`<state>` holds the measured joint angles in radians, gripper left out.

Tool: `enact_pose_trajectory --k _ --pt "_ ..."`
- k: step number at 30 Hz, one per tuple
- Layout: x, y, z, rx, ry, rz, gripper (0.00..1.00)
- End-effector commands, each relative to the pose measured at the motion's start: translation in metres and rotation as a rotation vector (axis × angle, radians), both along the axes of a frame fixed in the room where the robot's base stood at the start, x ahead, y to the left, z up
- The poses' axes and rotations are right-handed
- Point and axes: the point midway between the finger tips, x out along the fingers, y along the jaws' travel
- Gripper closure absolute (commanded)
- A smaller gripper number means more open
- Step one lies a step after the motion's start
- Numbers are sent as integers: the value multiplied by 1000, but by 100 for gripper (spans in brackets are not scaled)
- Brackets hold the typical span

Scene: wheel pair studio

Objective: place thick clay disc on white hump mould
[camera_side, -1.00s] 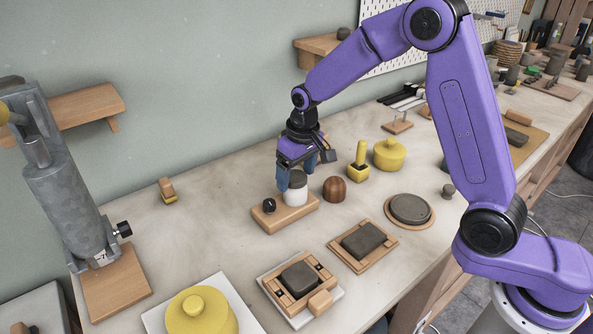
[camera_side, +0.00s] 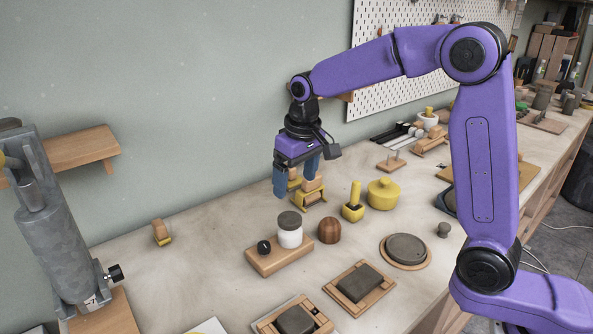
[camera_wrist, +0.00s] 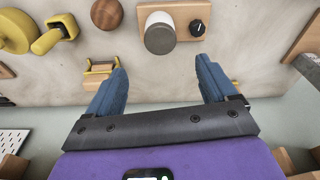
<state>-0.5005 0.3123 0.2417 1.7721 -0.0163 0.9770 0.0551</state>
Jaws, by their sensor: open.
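The thick clay disc (camera_side: 289,219), dark grey, lies flat on top of the white hump mould (camera_side: 290,238), a short white cylinder on a wooden base with a black knob. My gripper (camera_side: 296,187) is open and empty, above and behind the mould, clear of the disc. In the wrist view, the disc (camera_wrist: 160,39) covers part of the mould (camera_wrist: 157,17). It sits ahead of the gap between my two blue fingers (camera_wrist: 161,66), touching neither.
A brown wooden dome (camera_side: 329,230) stands close right of the mould. A yellow-handled tool (camera_side: 354,204) and a yellow lidded pot (camera_side: 383,194) are farther right. A small yellow stand (camera_side: 310,192) is behind my gripper. Clay boards (camera_side: 359,287) lie in front; bench to the left is mostly clear.

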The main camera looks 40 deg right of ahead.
Motion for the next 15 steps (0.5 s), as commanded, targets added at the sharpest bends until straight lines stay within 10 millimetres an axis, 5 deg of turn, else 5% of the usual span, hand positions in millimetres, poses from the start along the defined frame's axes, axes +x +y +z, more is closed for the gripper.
enact_pose_trajectory --k 15 --pt "-7 3 17 0 2 21 15"
